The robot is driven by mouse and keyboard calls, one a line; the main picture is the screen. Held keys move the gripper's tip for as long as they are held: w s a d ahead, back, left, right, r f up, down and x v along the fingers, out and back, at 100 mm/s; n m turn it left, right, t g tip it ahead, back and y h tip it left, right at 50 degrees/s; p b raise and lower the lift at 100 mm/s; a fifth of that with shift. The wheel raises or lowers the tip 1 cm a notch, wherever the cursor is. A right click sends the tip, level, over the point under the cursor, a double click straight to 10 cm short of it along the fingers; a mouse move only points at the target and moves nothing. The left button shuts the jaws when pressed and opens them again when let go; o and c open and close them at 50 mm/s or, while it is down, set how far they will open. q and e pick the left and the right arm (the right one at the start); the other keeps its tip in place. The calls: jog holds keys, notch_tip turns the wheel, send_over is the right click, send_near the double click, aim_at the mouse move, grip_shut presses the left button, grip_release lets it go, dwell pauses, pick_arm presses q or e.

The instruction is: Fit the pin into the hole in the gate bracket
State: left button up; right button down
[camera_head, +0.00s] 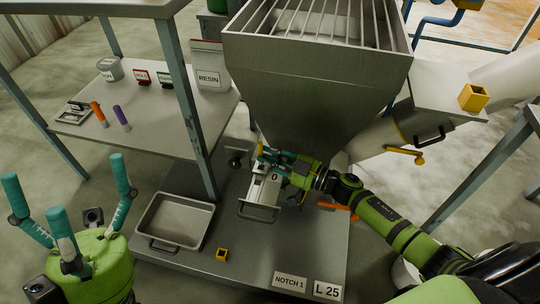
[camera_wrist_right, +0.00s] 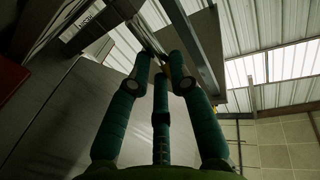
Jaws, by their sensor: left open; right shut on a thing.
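My right gripper (camera_head: 268,156) reaches in from the right below the hopper and is shut, with teal fingers at the gate. A small yellow piece (camera_head: 260,149) shows at its fingertips; it appears to be the pin, mostly hidden by the fingers. In the right wrist view the fingers (camera_wrist_right: 160,62) close together on it. The grey gate (camera_head: 260,191) with a "0" mark and a front handle sits just below the fingers. The bracket hole is hidden, so I cannot tell whether the pin is in it. My left gripper (camera_head: 68,215) is open and empty at lower left.
The grey hopper (camera_head: 310,75) stands above the gate. A side table (camera_head: 150,125) holds a resin bag (camera_head: 212,70), markers and small boxes. A yellow-handled lever (camera_head: 405,153) is at right.

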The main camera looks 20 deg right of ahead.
aim_at(263, 164)
jog(key=shift+p, duration=0.5)
dwell(0.8)
jog(key=shift+f+b, duration=1.35)
jog(key=shift+f, duration=0.4)
jog(key=c, duration=1.1)
grip_release()
jog(key=shift+o, duration=0.2)
jog(key=shift+s, duration=0.1)
jog(key=shift+f, duration=0.25)
jog(key=shift+s+d, duration=0.1)
jog(key=shift+s, duration=0.05)
jog(key=r+v, duration=0.1)
jog(key=v, duration=1)
jog(key=shift+d, duration=0.25)
